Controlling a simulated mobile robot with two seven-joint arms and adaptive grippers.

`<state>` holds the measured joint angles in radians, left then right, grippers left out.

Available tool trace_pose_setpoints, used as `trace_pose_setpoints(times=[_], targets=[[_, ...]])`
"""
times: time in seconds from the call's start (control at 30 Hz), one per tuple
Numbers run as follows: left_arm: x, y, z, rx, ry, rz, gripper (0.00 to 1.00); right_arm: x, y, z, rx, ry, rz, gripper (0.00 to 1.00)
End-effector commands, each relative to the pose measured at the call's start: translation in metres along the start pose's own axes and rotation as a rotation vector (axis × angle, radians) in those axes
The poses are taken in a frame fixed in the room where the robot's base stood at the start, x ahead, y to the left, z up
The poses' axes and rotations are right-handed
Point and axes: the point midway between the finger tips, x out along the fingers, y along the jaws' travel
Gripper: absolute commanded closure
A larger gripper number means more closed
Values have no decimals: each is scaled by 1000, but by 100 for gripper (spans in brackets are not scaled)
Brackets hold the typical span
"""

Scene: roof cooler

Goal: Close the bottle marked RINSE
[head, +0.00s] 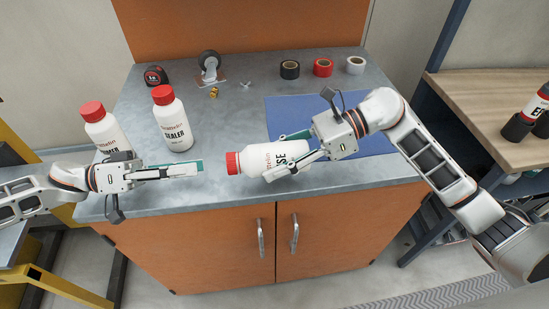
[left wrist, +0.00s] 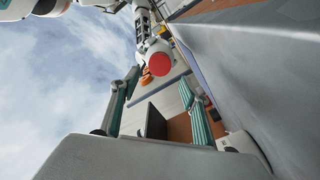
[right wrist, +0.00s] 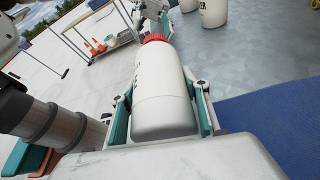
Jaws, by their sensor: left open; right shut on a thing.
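The white RINSE bottle (head: 272,159) is held lying on its side by my right gripper (head: 276,158), its red cap (head: 233,163) pointing left. In the right wrist view the bottle (right wrist: 163,95) lies between both fingers, with the cap (right wrist: 156,38) at its far end. The cap sits at the bottle's mouth; I cannot tell how tightly. My left gripper (head: 201,167) is open and empty, pointing right at the cap, with a small gap between them. In the left wrist view the cap (left wrist: 158,64) shows end-on, just beyond and between the fingertips.
Two more white red-capped bottles stand upright at the left, one marked SEALER (head: 175,125) and one (head: 99,122) partly behind my left arm. A tape measure (head: 156,76), a caster (head: 209,66) and tape rolls (head: 323,67) line the back. A blue mat (head: 370,140) lies right.

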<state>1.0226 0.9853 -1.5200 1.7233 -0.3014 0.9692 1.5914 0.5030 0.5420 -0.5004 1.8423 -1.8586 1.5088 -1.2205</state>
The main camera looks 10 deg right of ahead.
Motion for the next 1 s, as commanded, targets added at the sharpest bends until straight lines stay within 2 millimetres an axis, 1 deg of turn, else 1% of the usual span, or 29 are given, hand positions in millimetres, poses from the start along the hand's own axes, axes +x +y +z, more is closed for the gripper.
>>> trace_pose_setpoints(times=[0.3,0.5,0.63,0.9,0.93,0.97,1.0], targets=[[46,1,0,0,-1,4,54,0,0,0,0,0,0,100],[68,1,0,1,-1,3,54,0,0,0,0,0,0,100],[73,0,0,1,-1,1,54,0,0,0,0,0,0,100],[74,0,0,1,0,0,54,0,0,0,0,0,0,100],[74,0,0,1,0,0,57,0,0,0,0,0,0,100],[74,0,0,1,0,0,65,0,0,0,0,0,0,100],[74,0,0,1,0,0,75,0,0,0,0,0,0,100]])
